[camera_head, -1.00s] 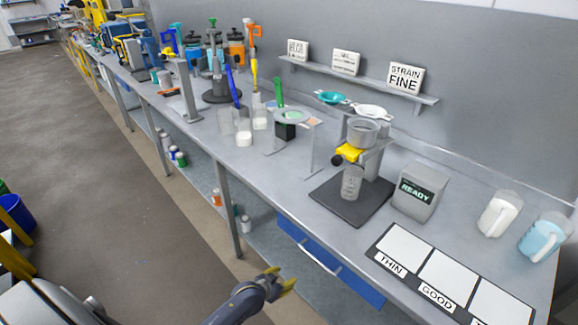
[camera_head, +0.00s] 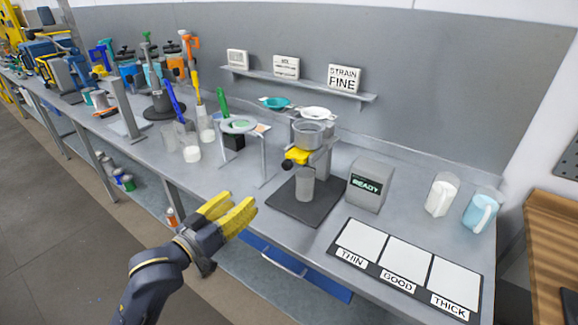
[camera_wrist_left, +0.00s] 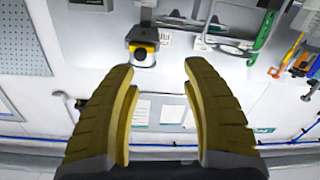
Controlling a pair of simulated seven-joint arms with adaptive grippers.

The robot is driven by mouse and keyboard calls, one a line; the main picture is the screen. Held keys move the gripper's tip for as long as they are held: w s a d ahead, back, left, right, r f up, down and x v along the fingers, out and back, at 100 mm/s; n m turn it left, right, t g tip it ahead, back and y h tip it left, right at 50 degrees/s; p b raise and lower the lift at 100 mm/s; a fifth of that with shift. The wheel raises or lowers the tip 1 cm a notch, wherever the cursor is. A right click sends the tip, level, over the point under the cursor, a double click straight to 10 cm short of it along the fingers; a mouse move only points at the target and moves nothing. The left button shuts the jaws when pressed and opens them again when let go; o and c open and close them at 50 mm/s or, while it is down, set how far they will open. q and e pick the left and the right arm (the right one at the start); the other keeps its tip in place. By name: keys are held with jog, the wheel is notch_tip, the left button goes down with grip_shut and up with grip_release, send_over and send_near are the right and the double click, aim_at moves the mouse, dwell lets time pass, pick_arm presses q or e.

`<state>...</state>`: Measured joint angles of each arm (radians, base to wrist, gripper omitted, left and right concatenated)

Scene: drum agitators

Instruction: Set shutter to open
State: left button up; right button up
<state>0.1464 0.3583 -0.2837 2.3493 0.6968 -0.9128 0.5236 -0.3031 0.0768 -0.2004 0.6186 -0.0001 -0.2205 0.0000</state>
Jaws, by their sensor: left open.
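The yellow shutter (camera_head: 298,156) with a dark knob sits under a grey cup (camera_head: 309,134) on a stand. A clear beaker (camera_head: 305,183) stands below it on a dark base plate (camera_head: 283,207). I cannot tell whether the shutter is open or closed. My left gripper (camera_head: 236,208), with yellow fingers, is open and empty in front of the bench, to the left of and nearer than the stand. In the left wrist view, a yellow and black part (camera_wrist_left: 143,50), likely the shutter, shows beyond the spread fingers (camera_wrist_left: 160,70). My right gripper is not in view.
A grey READY box (camera_head: 369,185) stands right of the stand. A mat marked THIN, GOOD and THICK (camera_head: 352,261) lies at the front right. Two jugs (camera_head: 440,195) are behind it. A small metal frame (camera_head: 241,125) stands left of the stand.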

aim_at(285, 168)
pick_arm(q)
notch_tip(285, 168, up, 3)
jog(key=s+d+h, duration=0.1)
jog(key=s+d, duration=0.1)
jog(key=s, duration=0.1)
jog(key=x, duration=1.7)
jog(key=shift+w, duration=0.15)
jog(key=shift+d, duration=0.1)
grip_shut()
jog(key=shift+f, duration=0.1)
